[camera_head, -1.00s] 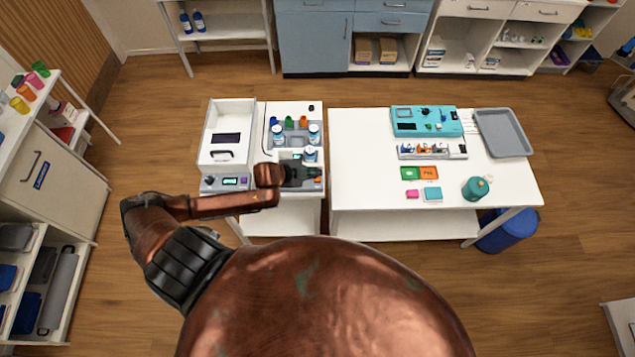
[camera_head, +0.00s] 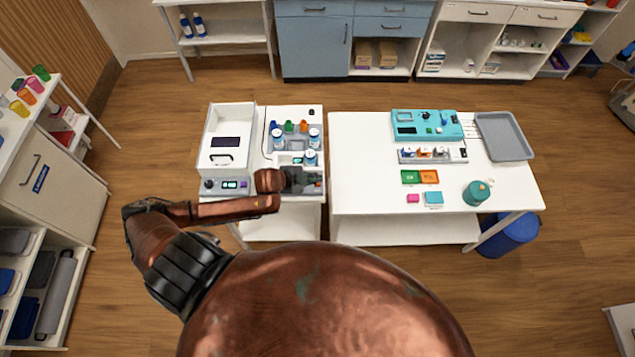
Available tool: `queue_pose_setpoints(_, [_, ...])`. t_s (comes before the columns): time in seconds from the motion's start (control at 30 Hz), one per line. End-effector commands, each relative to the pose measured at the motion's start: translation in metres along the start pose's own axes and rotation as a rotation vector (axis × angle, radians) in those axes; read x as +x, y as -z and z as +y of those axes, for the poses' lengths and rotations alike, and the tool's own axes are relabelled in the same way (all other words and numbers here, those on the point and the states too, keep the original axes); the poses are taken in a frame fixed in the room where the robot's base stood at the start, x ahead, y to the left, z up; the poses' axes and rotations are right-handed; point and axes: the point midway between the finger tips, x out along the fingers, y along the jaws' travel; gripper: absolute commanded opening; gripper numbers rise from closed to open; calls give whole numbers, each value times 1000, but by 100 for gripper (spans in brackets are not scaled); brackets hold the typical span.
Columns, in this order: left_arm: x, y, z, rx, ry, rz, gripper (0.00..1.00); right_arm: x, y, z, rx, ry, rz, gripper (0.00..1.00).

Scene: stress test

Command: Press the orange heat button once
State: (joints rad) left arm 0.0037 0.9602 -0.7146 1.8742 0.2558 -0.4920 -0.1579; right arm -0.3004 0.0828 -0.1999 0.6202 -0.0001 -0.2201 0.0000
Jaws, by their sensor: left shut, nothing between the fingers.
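I cannot make out an orange heat button in the head view; it may be hidden or too small to tell. My left gripper (camera_head: 308,181) is shut and empty, low over the front right of the white bench with the lab devices. It covers part of the grey device (camera_head: 318,190) there. To its left, a white unit (camera_head: 227,137) has a front panel with a dark knob, a small lit display (camera_head: 229,184) and a purple button (camera_head: 244,184). Whether the fingertips touch anything is unclear. My right gripper is not in view.
White-capped blue bottles (camera_head: 314,138) and small coloured caps (camera_head: 303,126) stand just behind the gripper. The right table (camera_head: 375,215) holds a teal device (camera_head: 426,123), a grey tray (camera_head: 503,136), green and orange trays (camera_head: 429,177) and a teal container (camera_head: 476,193).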

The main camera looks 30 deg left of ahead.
Motion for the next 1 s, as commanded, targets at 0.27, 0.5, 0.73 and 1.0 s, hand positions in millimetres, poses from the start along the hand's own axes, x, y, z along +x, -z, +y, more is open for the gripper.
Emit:
queue_pose_setpoints(0.27, [0,0,0,0,0,0,0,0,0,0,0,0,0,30])
queue_pose_setpoints(0.5, [0,0,0,0,0,0,0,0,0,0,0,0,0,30])
queue_pose_setpoints(0.73, [3,-3,2,0,0,-1,0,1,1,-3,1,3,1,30])
queue_pose_setpoints(1.0, [6,-4,4,0,0,0,0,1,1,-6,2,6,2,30])
